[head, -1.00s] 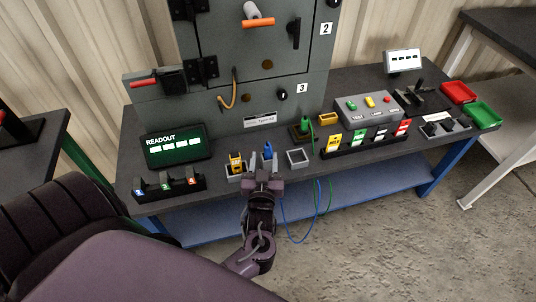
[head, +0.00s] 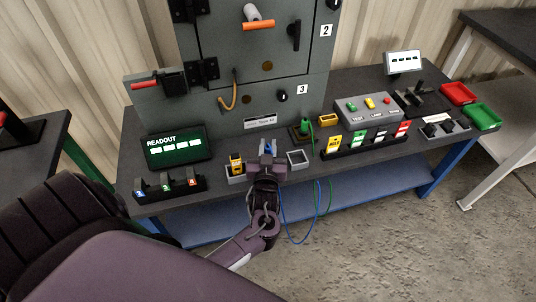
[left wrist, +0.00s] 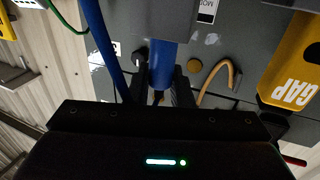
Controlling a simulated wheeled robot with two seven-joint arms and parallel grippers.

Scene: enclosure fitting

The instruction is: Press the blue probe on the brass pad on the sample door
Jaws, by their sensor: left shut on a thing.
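My left gripper (head: 267,157) is shut on the blue probe (head: 268,147), at the front of the bench before the cabinet. In the left wrist view the probe (left wrist: 163,65) stands between the fingers, with its blue cable (left wrist: 101,40) at its left. The fingers hide part of the probe; I cannot tell whether it still sits in its holder. The sample door (head: 225,45) is on the grey cabinet and looks shut. A round brass pad (head: 267,65) is low on the door, well apart from the probe. My right gripper is not in view.
A yellow gauge (head: 236,163) stands in a holder left of the probe; an empty grey holder (head: 298,159) is at the right. The green probe (head: 304,127) stands behind. An orange cable loop (head: 231,98) hangs on the cabinet front. A readout (head: 176,147) is at the left.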

